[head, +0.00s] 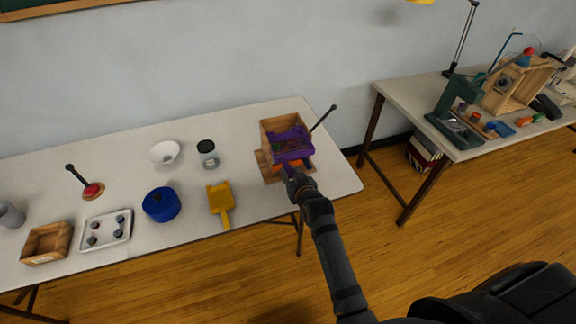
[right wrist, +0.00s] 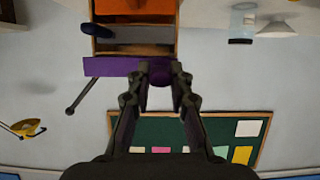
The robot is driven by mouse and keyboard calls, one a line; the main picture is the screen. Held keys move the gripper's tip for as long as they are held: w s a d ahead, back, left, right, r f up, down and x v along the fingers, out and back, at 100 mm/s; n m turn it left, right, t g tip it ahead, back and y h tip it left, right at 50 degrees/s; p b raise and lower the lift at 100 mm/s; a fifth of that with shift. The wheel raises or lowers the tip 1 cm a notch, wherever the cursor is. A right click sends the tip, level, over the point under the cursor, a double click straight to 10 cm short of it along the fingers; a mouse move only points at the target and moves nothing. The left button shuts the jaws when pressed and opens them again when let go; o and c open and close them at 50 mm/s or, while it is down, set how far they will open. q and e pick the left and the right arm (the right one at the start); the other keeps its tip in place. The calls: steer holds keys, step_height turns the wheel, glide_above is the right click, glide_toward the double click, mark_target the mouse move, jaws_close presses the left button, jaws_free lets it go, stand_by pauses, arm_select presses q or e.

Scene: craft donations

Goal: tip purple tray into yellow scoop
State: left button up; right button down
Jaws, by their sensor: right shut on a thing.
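My right gripper (head: 292,178) is shut on the tray's front knob; in the right wrist view the purple front (right wrist: 108,67) shows with the knob (right wrist: 160,75) between the fingers. How far the tray is out of the cabinet is hard to tell. The yellow scoop (head: 217,194) lies on the table left of the cabinet, its handle toward the front edge. My left gripper is not in view.
A blue round container (head: 161,205), a lidded jar (head: 208,155), a white bowl (head: 165,152) and a white tray (head: 107,229) stand further left. A black rod (head: 323,117) sticks up by the cabinet. Table is clear between scoop and cabinet.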

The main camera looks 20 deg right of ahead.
steer(key=s+p, duration=0.6)
steer(key=s, duration=0.5)
steer(key=shift+s+d, duration=0.2)
steer(key=shift+s, duration=0.05)
stand_by(0.5)
steer(key=shift+w+r, duration=0.1)
steer(key=shift+r, duration=0.05)
